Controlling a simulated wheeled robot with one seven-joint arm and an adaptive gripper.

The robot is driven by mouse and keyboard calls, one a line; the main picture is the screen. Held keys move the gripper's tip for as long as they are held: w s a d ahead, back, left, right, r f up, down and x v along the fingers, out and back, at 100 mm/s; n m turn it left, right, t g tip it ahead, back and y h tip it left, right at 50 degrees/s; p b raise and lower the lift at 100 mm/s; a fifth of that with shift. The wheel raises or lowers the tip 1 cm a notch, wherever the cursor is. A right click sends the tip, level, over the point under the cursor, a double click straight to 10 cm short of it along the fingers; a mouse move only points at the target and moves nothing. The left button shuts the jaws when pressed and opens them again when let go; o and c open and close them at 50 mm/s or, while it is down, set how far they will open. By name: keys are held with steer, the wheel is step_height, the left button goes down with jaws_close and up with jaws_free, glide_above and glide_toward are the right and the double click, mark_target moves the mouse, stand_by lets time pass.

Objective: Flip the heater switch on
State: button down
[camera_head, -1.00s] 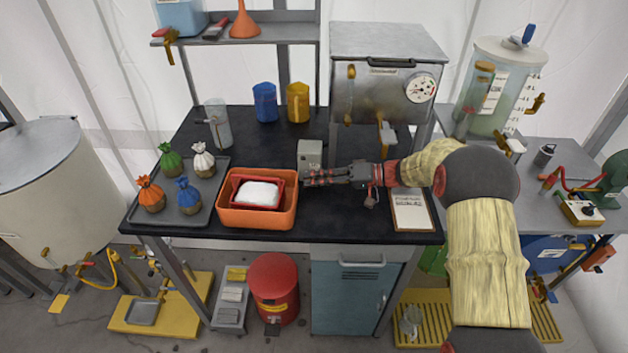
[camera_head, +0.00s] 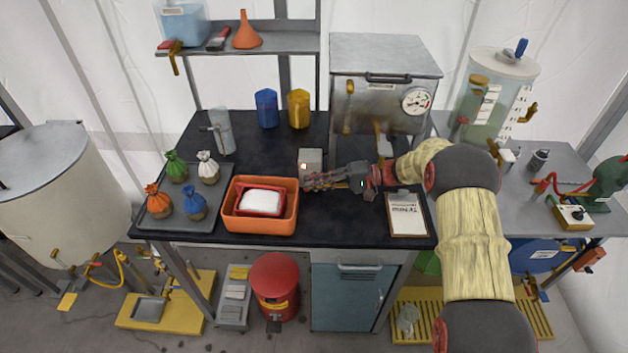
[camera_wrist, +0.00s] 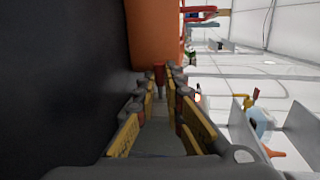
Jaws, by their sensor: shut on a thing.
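A small grey box (camera_head: 311,159) stands on the black worktop, just beyond my gripper, with a small reddish spot low on its left. I cannot tell for certain that it is the heater switch, nor its setting. My gripper (camera_head: 306,183) is low over the worktop, pointing left, between the box and the orange tub (camera_head: 231,212). In the wrist view the fingers (camera_wrist: 166,75) come close together at the tips around a small red piece (camera_wrist: 160,73). The orange tub (camera_wrist: 154,30) is just beyond the tips. The fingers partly hide what is held.
A metal cabinet (camera_head: 385,57) with a dial stands at the back right. A clipboard (camera_head: 407,216) lies right of my gripper. A tray (camera_head: 216,222) with several tied pouches is at the left. Two mugs, blue (camera_head: 266,108) and yellow (camera_head: 299,109), stand at the back.

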steer(key=shift+r+m+p, duration=0.15)
steer(key=shift+m+p, duration=0.25)
stand_by(0.3)
steer(key=c, duration=1.9)
jaws_free()
steer(key=shift+w+d, duration=0.1)
steer(key=d, duration=0.4)
steer(key=d+r, duration=0.1)
steer(key=d, duration=0.2)
steer(key=d+r, duration=0.1)
steer(key=d, duration=0.3)
steer(key=shift+w+d+r, duration=0.1)
steer(key=shift+w+d, duration=0.1)
steer(key=shift+d, duration=0.15)
